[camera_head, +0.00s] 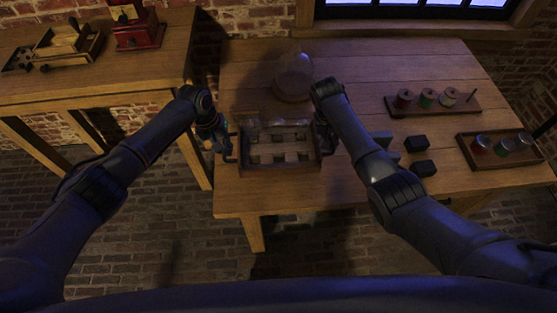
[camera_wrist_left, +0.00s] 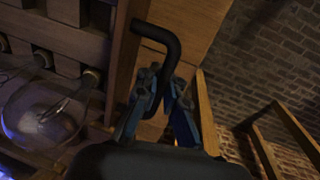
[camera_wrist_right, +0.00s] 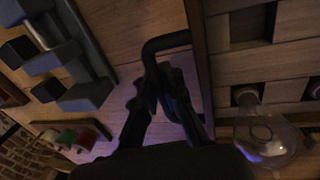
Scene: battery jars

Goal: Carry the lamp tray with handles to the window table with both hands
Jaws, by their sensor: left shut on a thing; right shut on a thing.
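The lamp tray (camera_head: 279,170) is a wooden tray with slots and a black handle at each end. It is over the front left part of the window table (camera_head: 360,190), level as far as I see; I cannot tell whether it touches the top. A clear glass bulb shows by the tray in the left wrist view (camera_wrist_left: 45,115) and another in the right wrist view (camera_wrist_right: 265,137). My left gripper (camera_wrist_left: 165,85) is shut on the left handle (camera_wrist_left: 165,35). My right gripper (camera_wrist_right: 163,80) is shut on the right handle (camera_wrist_right: 165,42).
A glass dome (camera_head: 293,77) stands behind the tray. Dark blocks (camera_head: 416,145) lie just right of my right gripper. A spool rack (camera_head: 430,108) and a small tray of jars (camera_head: 505,160) are further right. A side table (camera_head: 100,72) stands left, with a gap between.

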